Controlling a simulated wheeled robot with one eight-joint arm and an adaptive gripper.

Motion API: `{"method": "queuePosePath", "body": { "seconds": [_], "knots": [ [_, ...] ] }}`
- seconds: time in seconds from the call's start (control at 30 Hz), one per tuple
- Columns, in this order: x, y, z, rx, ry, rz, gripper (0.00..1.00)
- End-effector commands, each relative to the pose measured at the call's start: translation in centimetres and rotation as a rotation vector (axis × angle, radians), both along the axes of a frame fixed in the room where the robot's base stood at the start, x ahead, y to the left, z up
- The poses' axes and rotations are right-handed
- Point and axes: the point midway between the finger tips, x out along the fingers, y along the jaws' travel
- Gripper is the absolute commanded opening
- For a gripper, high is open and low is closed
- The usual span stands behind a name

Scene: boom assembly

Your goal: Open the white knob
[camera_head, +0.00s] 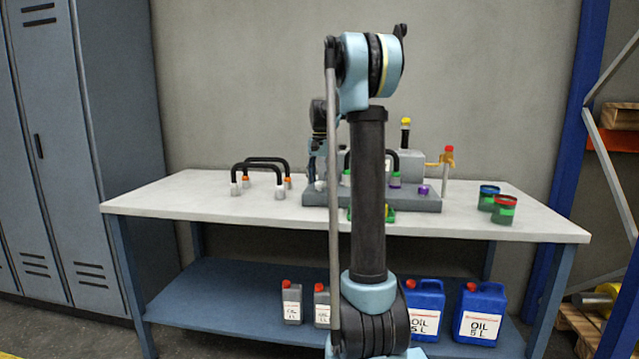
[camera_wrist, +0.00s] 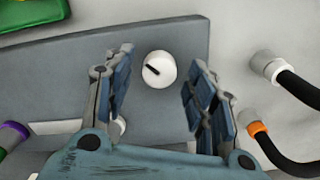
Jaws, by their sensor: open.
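The white knob (camera_wrist: 159,70) is a round white disc with a short black mark across it, set on a grey plate (camera_wrist: 60,75) in the wrist view. My gripper (camera_wrist: 157,88) is open, with one blue-grey finger on each side of the knob. The fingers stand apart from the knob, with clear gaps on both sides. In the head view the grey plate (camera_head: 425,200) sits on the workbench, and my arm hides part of it. I cannot make out my fingertips there.
Black hoses with white (camera_head: 280,192) and orange (camera_wrist: 258,129) ends lie right of the plate in the wrist view. Oil jugs (camera_head: 480,312) stand on the lower shelf. A yellow-topped part (camera_head: 406,130) rises behind the plate.

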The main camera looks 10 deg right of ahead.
Motion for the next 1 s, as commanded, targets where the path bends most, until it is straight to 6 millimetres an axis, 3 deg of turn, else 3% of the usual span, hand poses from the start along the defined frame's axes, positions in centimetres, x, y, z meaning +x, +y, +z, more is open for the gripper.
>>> {"method": "queuePosePath", "body": {
  "seconds": [0.4, 0.6, 1.0],
  "knots": [
    [-0.02, 0.01, -0.74, 0.0, 0.0, 0.0, 0.51],
    [-0.01, 0.02, -0.73, 0.0, 0.0, 0.0, 0.06],
    [0.02, 0.05, -0.72, 0.001, -0.001, 0.053, 0.06]
  ]
}}
